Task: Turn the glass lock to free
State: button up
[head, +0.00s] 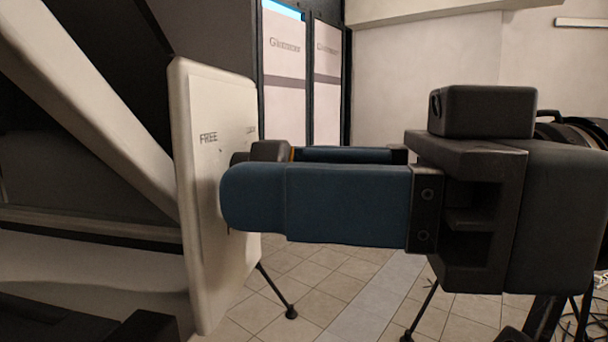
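An upright white panel (206,230) stands left of centre. It bears the word FREE (208,138) and a second label to its right, too oblique to read. A dark lock knob (268,150) with a small orange mark sticks out from the panel. My gripper (266,174) reaches in from the right, its two blue fingers level and pointing at the panel. The near finger covers the lower part of the knob, and the far finger shows behind it. The knob seems to lie between the fingers; whether both touch it is hidden.
Pale beams (90,110) slant behind the panel at the left. Thin black legs with round feet (291,312) stand on the tiled floor (330,285) below. Glazed doors (300,75) are in the background. Dark round gear (575,135) is at the far right.

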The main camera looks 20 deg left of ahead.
jog(key=c, duration=0.7)
jog(key=shift+c, duration=0.2)
jog(key=shift+f+b, duration=0.15)
jog(key=shift+b, duration=0.4)
jog(key=shift+w+r+n+b, duration=0.15)
jog(key=shift+n+b, duration=4.15)
jog(key=shift+n, duration=0.15)
jog(key=shift+w+r+n+b, duration=0.1)
jog(key=shift+r+n+b, duration=0.05)
jog(key=shift+n+b, duration=4.2)
jog(key=o, duration=1)
jog(key=shift+r, duration=0.1)
